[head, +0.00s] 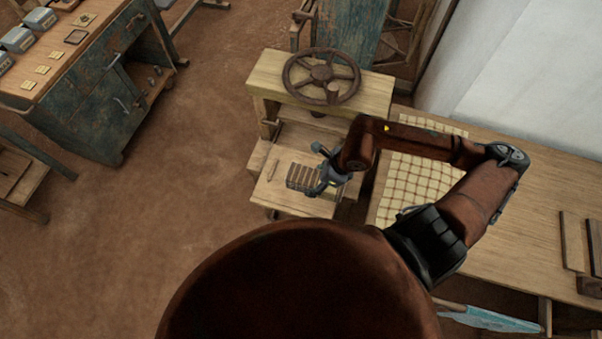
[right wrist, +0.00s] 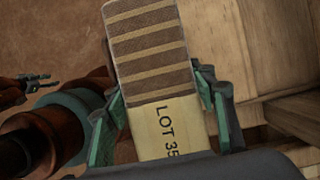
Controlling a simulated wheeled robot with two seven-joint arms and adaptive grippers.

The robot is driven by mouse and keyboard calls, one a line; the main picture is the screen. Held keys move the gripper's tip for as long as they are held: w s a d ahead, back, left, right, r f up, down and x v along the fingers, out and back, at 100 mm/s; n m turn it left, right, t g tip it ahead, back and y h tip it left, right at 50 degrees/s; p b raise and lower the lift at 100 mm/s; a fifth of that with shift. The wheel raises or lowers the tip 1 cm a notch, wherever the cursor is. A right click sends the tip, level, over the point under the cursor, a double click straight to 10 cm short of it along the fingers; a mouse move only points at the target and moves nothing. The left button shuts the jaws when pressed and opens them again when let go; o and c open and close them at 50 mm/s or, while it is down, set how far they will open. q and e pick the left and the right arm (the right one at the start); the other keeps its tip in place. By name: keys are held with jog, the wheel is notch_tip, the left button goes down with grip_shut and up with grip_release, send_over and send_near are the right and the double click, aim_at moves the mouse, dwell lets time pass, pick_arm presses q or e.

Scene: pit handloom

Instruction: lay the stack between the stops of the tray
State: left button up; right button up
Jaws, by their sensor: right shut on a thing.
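The stack (head: 303,178) is a flat block with brown and tan stripes. In the right wrist view the stack (right wrist: 152,50) has a pale band printed "LOT 35", partly cut off. My right gripper (head: 322,177) is shut on its banded end, with green fingers along both sides. In the head view the stack is over a pale wooden tray (head: 268,196) at the front of the wheel press; I cannot tell whether it touches. The stops are not clear. My left gripper (right wrist: 40,82) shows small in the right wrist view, its fingers apart and empty.
The press has a pale top beam (head: 375,92) and a rusty handwheel (head: 321,74) behind the tray. A bench with checked cloth (head: 415,185) lies to the right. A worn blue cabinet (head: 95,110) stands at the left, with bare floor between.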

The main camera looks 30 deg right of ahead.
aim_at(310, 171)
jog(key=w, duration=0.1)
jog(key=w+f, duration=0.1)
jog(key=w, duration=0.1)
jog(key=w+f, duration=0.1)
jog(key=shift+w, duration=0.3)
jog(key=w+f, duration=0.4)
jog(key=f, duration=0.1)
jog(key=shift+w+d+f, duration=0.15)
jog(key=shift+w+d, duration=0.05)
jog(key=shift+w+f, duration=0.15)
jog(key=shift+f, duration=0.8)
jog(key=shift+w+f, duration=0.1)
jog(key=shift+f, duration=0.8)
jog(key=shift+f, duration=0.1)
jog(key=o, duration=1.3)
jog(key=shift+c, duration=0.2)
jog(key=v, duration=1.2)
jog(key=shift+w, duration=0.1)
